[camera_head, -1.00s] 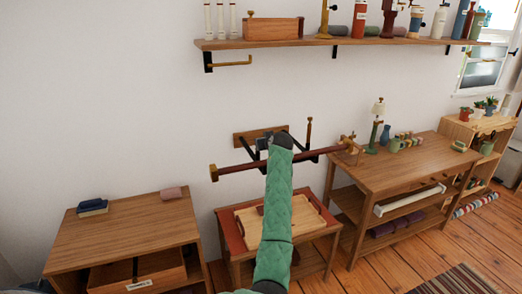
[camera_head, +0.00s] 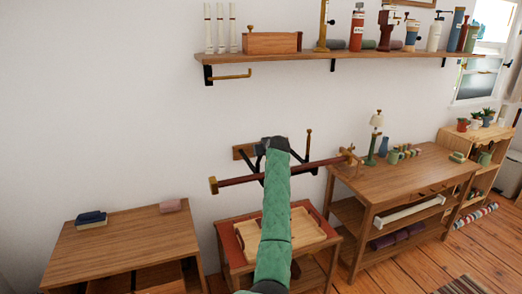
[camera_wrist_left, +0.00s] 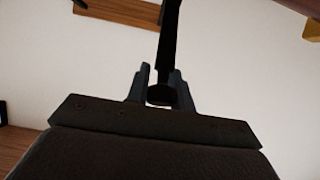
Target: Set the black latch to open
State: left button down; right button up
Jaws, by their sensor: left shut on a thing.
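A wooden wall plate (camera_head: 241,152) carries black brackets, with a dark red bar (camera_head: 238,181) with wooden ends lying across them. My left gripper (camera_head: 275,146), at the end of a green-sleeved arm, is up at this plate and hides part of it. In the left wrist view, the gripper (camera_wrist_left: 161,88) is shut on a slim black piece, which I take as the black latch (camera_wrist_left: 170,42). It rises between the fingers toward the wooden plate (camera_wrist_left: 125,10). The hand hides the latch in the head view. My right gripper is not in view.
A small table (camera_head: 228,240) with a tray (camera_head: 307,229) stands below the bar. A desk (camera_head: 130,240) is at left and a workbench (camera_head: 415,168) at right. A loaded wall shelf (camera_head: 280,61) runs above. The wall between is clear.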

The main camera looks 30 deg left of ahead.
pick_arm(q)
jog(key=shift+f, duration=0.3)
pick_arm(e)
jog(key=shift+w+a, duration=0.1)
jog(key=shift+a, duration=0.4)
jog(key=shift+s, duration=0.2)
